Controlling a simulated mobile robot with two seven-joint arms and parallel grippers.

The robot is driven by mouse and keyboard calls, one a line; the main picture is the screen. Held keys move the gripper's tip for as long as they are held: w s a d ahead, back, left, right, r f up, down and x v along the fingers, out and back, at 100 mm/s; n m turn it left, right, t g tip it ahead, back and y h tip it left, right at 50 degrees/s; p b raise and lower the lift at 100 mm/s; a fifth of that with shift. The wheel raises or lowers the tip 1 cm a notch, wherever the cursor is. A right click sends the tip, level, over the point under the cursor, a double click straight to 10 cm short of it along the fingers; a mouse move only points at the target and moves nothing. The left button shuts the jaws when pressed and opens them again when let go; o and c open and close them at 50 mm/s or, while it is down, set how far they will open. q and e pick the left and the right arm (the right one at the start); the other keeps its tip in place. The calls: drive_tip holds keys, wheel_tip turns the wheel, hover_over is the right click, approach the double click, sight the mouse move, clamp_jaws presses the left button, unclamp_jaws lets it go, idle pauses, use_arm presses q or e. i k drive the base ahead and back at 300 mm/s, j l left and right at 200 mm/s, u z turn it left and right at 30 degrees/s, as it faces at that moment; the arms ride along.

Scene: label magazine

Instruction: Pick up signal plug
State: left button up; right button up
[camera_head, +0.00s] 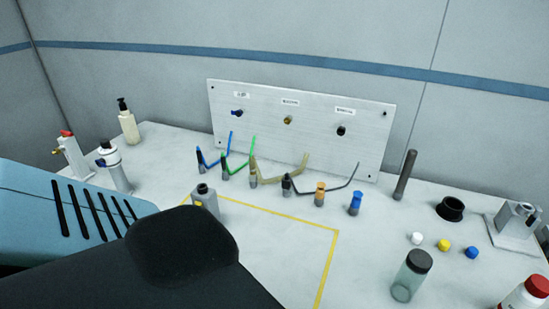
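A row of several upright plugs stands on the table in front of a metal panel (260,143). They include a dark plug with a blue cable (199,162), one with a green cable (225,167), a tan one with a tan cable (253,173) and a dark one with a grey cable (287,186). An orange-tan piece (320,194) and a blue piece (355,203) stand to their right. I cannot tell which is the signal plug. The panel has blue, brass and black sockets under labels too small to read. Neither gripper is visible; my arm fills the lower left.
Bottles (127,122) stand at left. At right are a dark rod (405,175), a black ring (450,209), small caps (444,245), a jar (410,277) and a metal fixture (513,224).

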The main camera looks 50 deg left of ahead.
sight(286, 183)
drive_tip(key=k+j, duration=0.1)
drive_tip(key=j, duration=0.4)
drive_tip(key=k+j, duration=0.1)
drive_tip(key=j, duration=0.4)
drive_tip(key=k+j, duration=0.1)
drive_tip(key=j, duration=0.35)
